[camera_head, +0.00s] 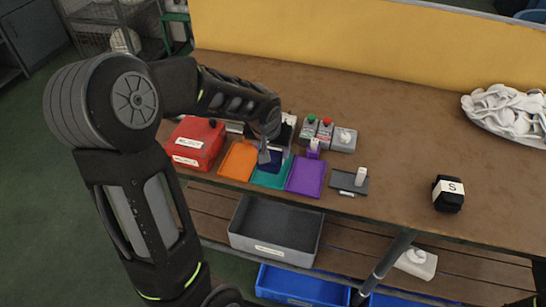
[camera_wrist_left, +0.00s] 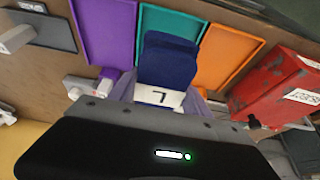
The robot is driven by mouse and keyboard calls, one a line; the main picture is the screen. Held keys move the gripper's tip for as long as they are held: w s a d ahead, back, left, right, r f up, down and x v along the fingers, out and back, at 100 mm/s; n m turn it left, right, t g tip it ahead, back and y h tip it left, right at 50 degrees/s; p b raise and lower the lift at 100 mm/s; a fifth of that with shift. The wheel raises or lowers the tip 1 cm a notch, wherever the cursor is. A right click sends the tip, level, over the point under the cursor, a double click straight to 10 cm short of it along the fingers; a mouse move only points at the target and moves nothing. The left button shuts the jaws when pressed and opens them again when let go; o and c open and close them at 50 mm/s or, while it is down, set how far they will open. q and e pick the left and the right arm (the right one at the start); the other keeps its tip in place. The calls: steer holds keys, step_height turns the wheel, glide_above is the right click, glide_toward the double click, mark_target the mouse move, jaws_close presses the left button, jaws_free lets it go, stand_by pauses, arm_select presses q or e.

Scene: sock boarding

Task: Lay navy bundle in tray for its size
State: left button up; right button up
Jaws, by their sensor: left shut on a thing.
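The navy bundle (camera_wrist_left: 168,60) is folded, with a white band (camera_wrist_left: 158,97) that carries a letter looking like an upside-down L. My left gripper (camera_head: 268,153) is shut on it at the banded end. In the wrist view the bundle's free end covers part of the teal tray (camera_wrist_left: 178,25). In the head view the navy bundle (camera_head: 271,166) also shows at the teal tray (camera_head: 270,182), partly hidden by the gripper. I cannot tell whether it touches the tray floor. An orange tray (camera_head: 238,161) lies left of the teal one and a purple tray (camera_head: 306,177) right. My right gripper is out of view.
A red reject box (camera_head: 197,140) stands left of the trays. Bottles (camera_head: 310,130) and a grey box (camera_head: 343,138) stand behind. A dark plate (camera_head: 346,183) with a white block lies right. A black bundle marked S (camera_head: 448,195) and a heaped white dish (camera_head: 508,112) lie further right.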

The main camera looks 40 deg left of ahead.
arm_select(q)
steer(key=shift+f, duration=1.75)
steer(key=shift+f+b, duration=0.2)
steer(key=shift+b, duration=0.1)
steer(key=o, duration=1.5)
steer(key=shift+r, duration=0.15)
steer(key=shift+r+p, duration=0.15)
steer(key=shift+p, duration=0.2)
steer(key=v, duration=1.2)
